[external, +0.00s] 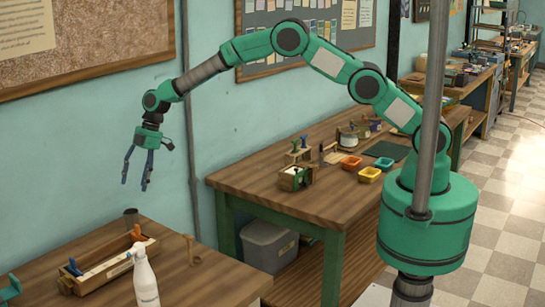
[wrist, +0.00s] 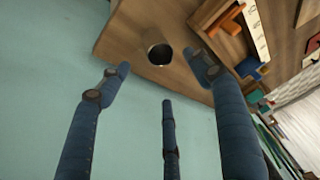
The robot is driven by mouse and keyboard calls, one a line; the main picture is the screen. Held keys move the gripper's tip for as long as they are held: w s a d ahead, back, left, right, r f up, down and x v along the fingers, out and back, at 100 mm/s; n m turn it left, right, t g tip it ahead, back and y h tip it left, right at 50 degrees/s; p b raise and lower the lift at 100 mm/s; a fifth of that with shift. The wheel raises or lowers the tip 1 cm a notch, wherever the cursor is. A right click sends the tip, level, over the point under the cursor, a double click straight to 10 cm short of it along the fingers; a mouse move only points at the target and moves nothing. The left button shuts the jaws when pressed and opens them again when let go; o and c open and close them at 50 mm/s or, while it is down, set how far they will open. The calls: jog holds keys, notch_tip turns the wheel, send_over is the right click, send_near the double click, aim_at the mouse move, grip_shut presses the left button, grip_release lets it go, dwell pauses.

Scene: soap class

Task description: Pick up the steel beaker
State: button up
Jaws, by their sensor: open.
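The steel beaker (external: 131,217) is a small dark grey cylinder standing at the back edge of the wooden table at lower left, near the wall. In the wrist view the beaker (wrist: 160,53) shows from above as a round, dark-mouthed cup near a corner of the table. My gripper (external: 137,182) hangs in the air above the table and the beaker, fingers pointing down, apart from the beaker. In the wrist view its blue fingers (wrist: 165,85) are spread and empty, with the beaker beyond their tips.
A wooden tray (external: 105,270) with blue and orange tools lies in front of the beaker. A white spray bottle (external: 145,278) and a small wooden peg-like object (external: 190,248) stand nearby. The wall (external: 90,170) is close behind. A second workbench (external: 290,190) stands to the right.

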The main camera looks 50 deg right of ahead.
send_near(128, 227)
jog(key=shift+w+d+r, duration=0.2)
jog(key=shift+w+d, duration=0.2)
jog(key=shift+d, duration=0.05)
jog(key=shift+b+x, duration=0.6)
jog(key=shift+x, duration=2)
jog(key=shift+s+a, duration=0.1)
jog(key=shift+r, duration=0.1)
jog(key=c, duration=1.2)
